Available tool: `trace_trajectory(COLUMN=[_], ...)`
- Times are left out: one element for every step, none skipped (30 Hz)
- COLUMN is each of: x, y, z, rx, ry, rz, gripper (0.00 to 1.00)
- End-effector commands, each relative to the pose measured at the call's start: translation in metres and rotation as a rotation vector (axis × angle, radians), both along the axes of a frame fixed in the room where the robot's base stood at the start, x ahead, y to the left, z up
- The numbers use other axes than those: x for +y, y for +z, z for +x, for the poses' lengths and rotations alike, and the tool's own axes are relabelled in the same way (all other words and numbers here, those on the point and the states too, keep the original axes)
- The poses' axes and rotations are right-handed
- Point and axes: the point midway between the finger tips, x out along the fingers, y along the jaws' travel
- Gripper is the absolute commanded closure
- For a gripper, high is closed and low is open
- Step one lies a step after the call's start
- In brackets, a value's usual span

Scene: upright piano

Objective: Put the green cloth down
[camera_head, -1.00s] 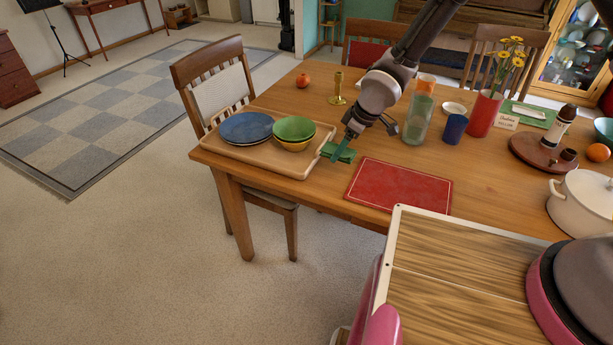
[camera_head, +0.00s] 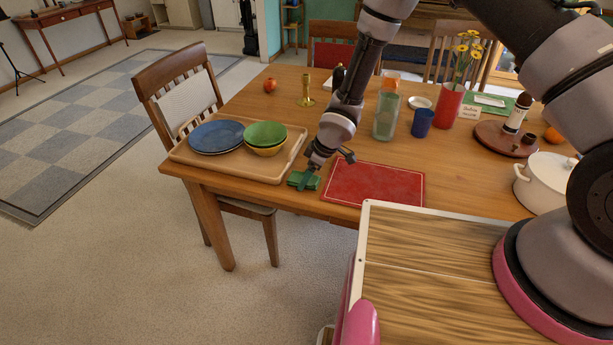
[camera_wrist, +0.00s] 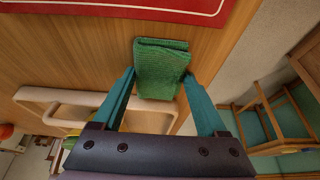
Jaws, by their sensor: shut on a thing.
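The folded green cloth (camera_head: 303,182) is at the table's near edge, between the tray and the red placemat. In the wrist view the cloth (camera_wrist: 160,62) sits between the two teal fingers, over the wooden table top. My gripper (camera_head: 307,178) points down and is shut on the cloth; the wrist view shows its fingers (camera_wrist: 158,75) at both sides of it. Whether the cloth's underside touches the table I cannot tell.
A wooden tray (camera_head: 290,160) with blue plates (camera_head: 215,136) and a green bowl (camera_head: 266,133) stands close to the left. The red placemat (camera_head: 375,184) lies to the right. A brass candlestick (camera_head: 306,92) and a glass vase (camera_head: 386,115) stand farther back. The table edge is very near.

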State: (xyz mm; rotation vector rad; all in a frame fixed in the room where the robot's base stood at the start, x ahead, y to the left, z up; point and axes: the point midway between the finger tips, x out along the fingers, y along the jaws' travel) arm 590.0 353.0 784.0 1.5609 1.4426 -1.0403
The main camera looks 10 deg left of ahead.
Motion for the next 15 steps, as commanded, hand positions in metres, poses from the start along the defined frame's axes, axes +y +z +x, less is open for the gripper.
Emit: trace_trajectory(x=[0.0001,0.0001,0.0001,0.0,-0.0001,-0.0001,-0.0002,-0.0001,-0.0002,-0.0001,-0.0001,-0.0001,-0.0001,0.0,0.0], y=[0.0003,0.0004,0.0001,-0.0004,-0.0013,-0.0028,-0.0031,-0.0028,-0.0027,-0.0026,-0.0026,-0.0026,-0.0026,-0.0026,-0.0024], z=[-0.0001,-0.0001,-0.0002,-0.0003,-0.0004,-0.0005,-0.0005,-0.0004,-0.0005,-0.0005,-0.0006,-0.0006,-0.0005,-0.0005,-0.0005], rx=[0.0,0.0,0.0,0.001,0.001,0.001,0.001,0.001,0.001,0.001,0.001,0.001,0.001,0.001,0.001], ry=[0.0,0.0,0.0,0.0,0.0,-0.001,-0.001,-0.001,-0.001,-0.001,-0.001,-0.001,-0.001,-0.001,-0.001], rz=[0.0,0.0,0.0,0.0,0.0,-0.001,-0.001,-0.001,-0.001,-0.001,-0.001,-0.001,-0.001,-0.001,-0.001], gripper=[0.85,0.85,0.85,0.85,0.85,0.85,0.21,0.09,0.0,0.0,0.0,0.0,0.0,0.0,0.0])
